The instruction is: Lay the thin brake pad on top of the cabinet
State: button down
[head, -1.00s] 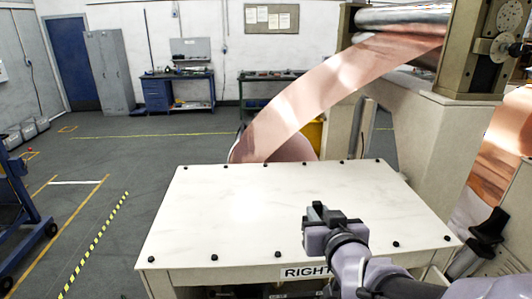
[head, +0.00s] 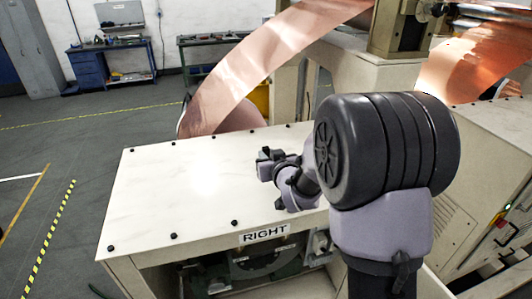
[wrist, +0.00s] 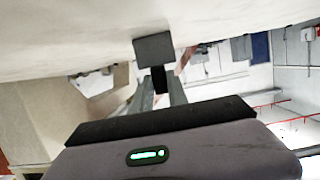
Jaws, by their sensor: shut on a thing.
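The cabinet (head: 185,195) has a broad white top with black bolts around its edge and a "RIGHT" label on its front. Its pale top fills the upper part of the wrist view (wrist: 60,35). The thin brake pad (wrist: 153,49) shows there as a small dark grey plate at the fingertips, close to the pale surface; I cannot tell whether it touches. My gripper (wrist: 158,80) is shut on the pad. In the head view my gripper (head: 267,164) is low over the middle-right of the cabinet top, where I cannot clearly tell the pad from the dark fingers.
A copper foil strip (head: 265,65) slopes down behind the cabinet to a roll. Machine housing (head: 350,60) stands behind and right. The left part of the cabinet top is bare. Workbenches (head: 110,65) stand far back, beyond open floor.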

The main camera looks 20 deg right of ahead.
jog(key=shift+s+r, duration=0.15)
jog(key=shift+s, duration=0.05)
jog(key=shift+f+b, duration=0.25)
jog(key=shift+b, duration=0.05)
jog(key=c, duration=1.3)
grip_release()
jog(key=shift+w, duration=0.1)
jog(key=shift+r, duration=0.1)
